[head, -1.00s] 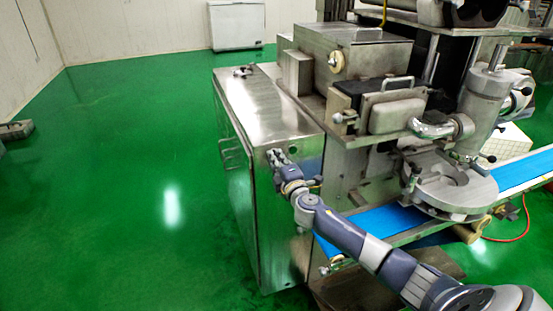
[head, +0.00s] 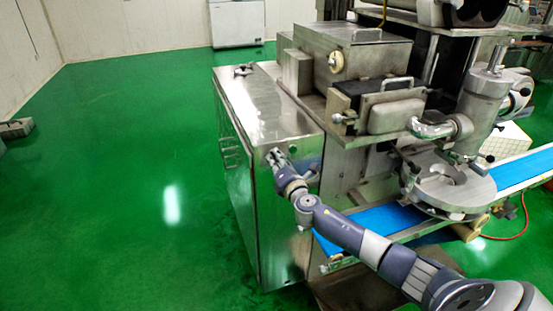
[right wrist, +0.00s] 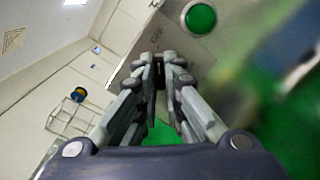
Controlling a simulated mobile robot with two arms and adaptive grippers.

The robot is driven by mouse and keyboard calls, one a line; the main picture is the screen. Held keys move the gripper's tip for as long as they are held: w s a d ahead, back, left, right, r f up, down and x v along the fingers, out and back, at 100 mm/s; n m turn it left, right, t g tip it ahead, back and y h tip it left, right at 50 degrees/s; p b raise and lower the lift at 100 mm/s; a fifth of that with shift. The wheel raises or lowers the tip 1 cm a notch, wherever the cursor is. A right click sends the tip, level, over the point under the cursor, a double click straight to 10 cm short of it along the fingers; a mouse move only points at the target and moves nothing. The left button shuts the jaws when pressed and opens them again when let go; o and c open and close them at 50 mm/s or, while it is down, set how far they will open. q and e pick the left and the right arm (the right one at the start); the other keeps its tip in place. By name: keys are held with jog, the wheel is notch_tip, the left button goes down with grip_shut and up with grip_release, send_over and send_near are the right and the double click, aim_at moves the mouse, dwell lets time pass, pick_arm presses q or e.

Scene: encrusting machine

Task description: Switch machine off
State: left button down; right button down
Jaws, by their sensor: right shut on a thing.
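The encrusting machine (head: 345,60) stands on the right side of the head view, with a steel cabinet (head: 262,215) at its left. My right gripper (head: 275,156) is at the upper front face of that cabinet. In the right wrist view my right gripper (right wrist: 161,66) is shut on a small dark switch, mostly hidden between the fingertips. A steel panel (right wrist: 178,50) beside the tips carries faint lettering that seems to read OFF. A round green button (right wrist: 200,17) sits close by on the panel. My left gripper is in neither view.
A blue conveyor belt (head: 385,218) runs below my right arm. Door handles (head: 230,150) stick out on the cabinet's left side. A white chest (head: 237,24) stands at the back wall.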

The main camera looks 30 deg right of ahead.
jog(key=shift+f, duration=0.1)
dwell(0.4)
jog(key=c, duration=1.7)
grip_release()
jog(key=shift+s, duration=0.15)
jog(key=v, duration=1.1)
jog(key=shift+s, duration=0.4)
jog(key=shift+a, duration=0.1)
